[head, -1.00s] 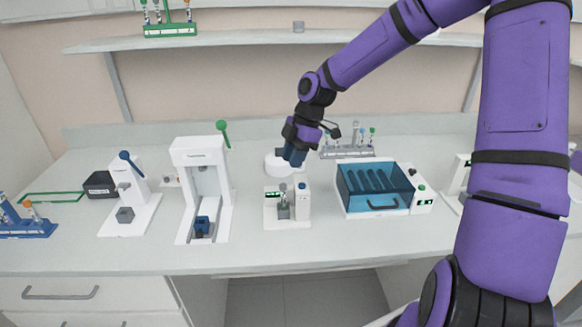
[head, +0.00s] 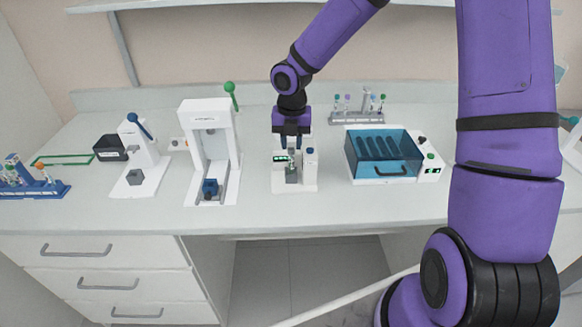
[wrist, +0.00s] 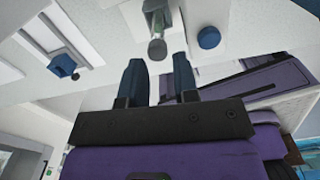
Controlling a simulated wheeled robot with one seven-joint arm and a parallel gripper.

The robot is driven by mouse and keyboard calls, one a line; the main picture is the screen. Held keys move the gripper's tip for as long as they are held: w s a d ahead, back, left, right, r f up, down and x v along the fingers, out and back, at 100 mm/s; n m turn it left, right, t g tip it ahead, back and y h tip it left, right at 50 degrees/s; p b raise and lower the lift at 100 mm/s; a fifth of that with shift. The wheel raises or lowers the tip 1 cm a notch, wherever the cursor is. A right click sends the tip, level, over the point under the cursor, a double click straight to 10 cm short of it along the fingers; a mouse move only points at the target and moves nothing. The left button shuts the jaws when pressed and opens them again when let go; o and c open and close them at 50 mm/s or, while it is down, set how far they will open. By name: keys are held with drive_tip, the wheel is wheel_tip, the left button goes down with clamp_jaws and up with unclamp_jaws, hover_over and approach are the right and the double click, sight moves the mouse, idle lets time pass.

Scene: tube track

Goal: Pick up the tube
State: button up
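A small clear tube (head: 292,165) stands in the grey holder of a small white device (head: 281,187) at the middle of the bench. The tube also shows in the wrist view (wrist: 157,48), just beyond the fingertips and roughly in line with the gap between them. My gripper (head: 291,147) points down right above the tube. Its two dark blue fingers are open and the gap between them is empty in the wrist view (wrist: 158,62). The upper part of the tube is hard to make out in the head view.
A tall white press (head: 209,140) with a green lever stands left of the device. A blue-lidded box (head: 383,150) stands to the right. A grey tube rack (head: 357,119) is behind it. A blue rack (head: 33,187) sits at far left. The bench front is clear.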

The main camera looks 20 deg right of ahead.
sight(291, 149)
drive_tip(key=shift+w+f, duration=0.15)
drive_tip(key=shift+f, duration=1.25)
drive_tip(key=shift+w+f, duration=0.15)
drive_tip(key=shift+f, duration=1.25)
drive_tip(key=c, duration=0.4)
drive_tip(key=shift+r, duration=0.1)
wheel_tip(291, 149, up, 10)
drive_tip(key=shift+f, duration=0.1)
drive_tip(key=shift+f, duration=4.7)
